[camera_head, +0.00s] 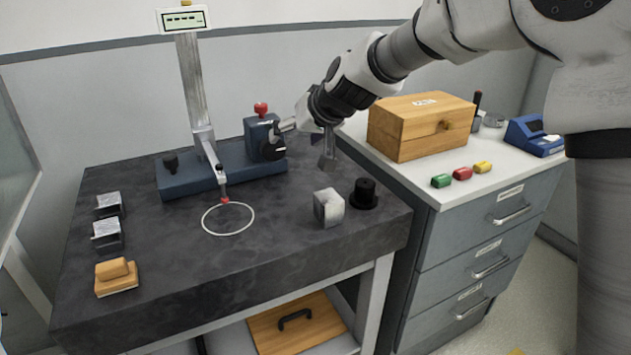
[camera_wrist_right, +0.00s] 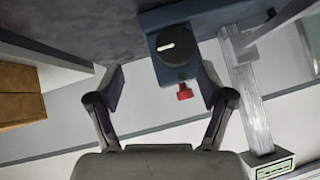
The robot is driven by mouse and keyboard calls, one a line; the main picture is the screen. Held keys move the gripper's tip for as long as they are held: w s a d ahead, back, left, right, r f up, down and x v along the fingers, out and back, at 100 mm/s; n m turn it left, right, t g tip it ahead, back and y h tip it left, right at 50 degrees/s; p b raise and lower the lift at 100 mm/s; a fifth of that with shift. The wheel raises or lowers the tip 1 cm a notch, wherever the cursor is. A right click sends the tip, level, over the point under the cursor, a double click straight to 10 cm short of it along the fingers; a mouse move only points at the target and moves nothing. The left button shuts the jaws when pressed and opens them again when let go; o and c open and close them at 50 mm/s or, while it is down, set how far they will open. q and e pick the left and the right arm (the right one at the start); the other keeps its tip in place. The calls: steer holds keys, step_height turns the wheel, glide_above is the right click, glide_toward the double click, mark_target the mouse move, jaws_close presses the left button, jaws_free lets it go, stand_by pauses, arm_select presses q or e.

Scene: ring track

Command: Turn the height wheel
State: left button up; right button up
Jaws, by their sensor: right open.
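The height wheel (camera_head: 268,147) is a black round knob on the right end of the blue height gauge base (camera_head: 225,172). In the right wrist view the wheel (camera_wrist_right: 177,44) shows its face with a white mark, beyond the fingertips and a little right of the middle between them. My right gripper (camera_head: 307,143) is open and empty, in front of and to the right of the wheel. In the right wrist view its two fingers (camera_wrist_right: 160,82) stand wide apart, with no visible contact with the wheel. My left gripper is not in view.
A red knob (camera_head: 261,109) tops the block above the wheel. The gauge column (camera_head: 192,85) carries a display (camera_head: 184,18) and a probe over a white ring (camera_head: 228,219). A metal block (camera_head: 328,207) and black cylinder (camera_head: 364,194) stand right. A wooden box (camera_head: 421,127) stands on the cabinet.

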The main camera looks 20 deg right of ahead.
mark_target(275, 150)
steer(key=shift+n, duration=0.4)
steer(key=w+a+f, duration=0.2)
steer(key=w+f, duration=0.1)
steer(key=w+a+f, duration=0.1)
steer(key=shift+w+a+f+b, duration=0.1)
steer(key=shift+w+f+b, duration=0.25)
steer(key=shift+w, duration=0.05)
steer(key=c, duration=1.2)
